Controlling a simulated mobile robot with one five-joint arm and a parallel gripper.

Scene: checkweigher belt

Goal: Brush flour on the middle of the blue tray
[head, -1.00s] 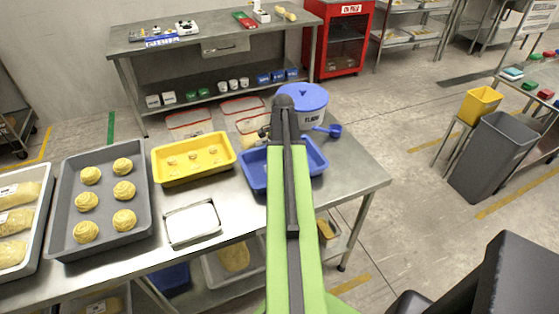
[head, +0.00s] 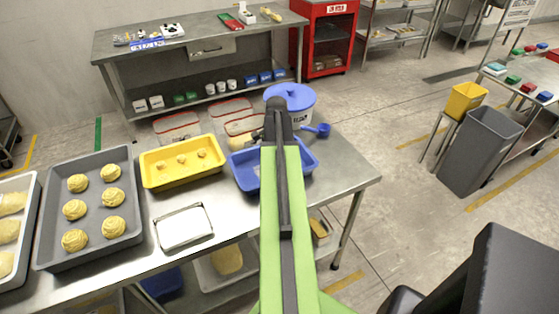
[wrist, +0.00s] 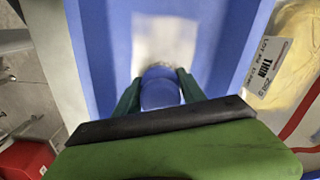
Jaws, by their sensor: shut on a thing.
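The blue tray (head: 243,178) is on the steel table's right part, partly hidden behind my arm in the head view. In the wrist view its blue floor (wrist: 110,75) fills the middle. My gripper (wrist: 160,86) is over the tray, its green fingers shut on the blue handle of a brush (wrist: 160,92). Greyish bristles show just beyond the handle, low over or touching the tray floor; I cannot tell which. A pale, flour-like patch (wrist: 165,38) is on the floor right beyond them. My arm hides the gripper in the head view.
A yellow tray (head: 150,181) with small dough pieces and a steel pan (head: 183,226) are left of the blue tray. A blue-lidded tub (head: 291,96) and blue scoop (head: 322,130) stand behind it. A labelled bag (wrist: 294,60) lies beside the tray.

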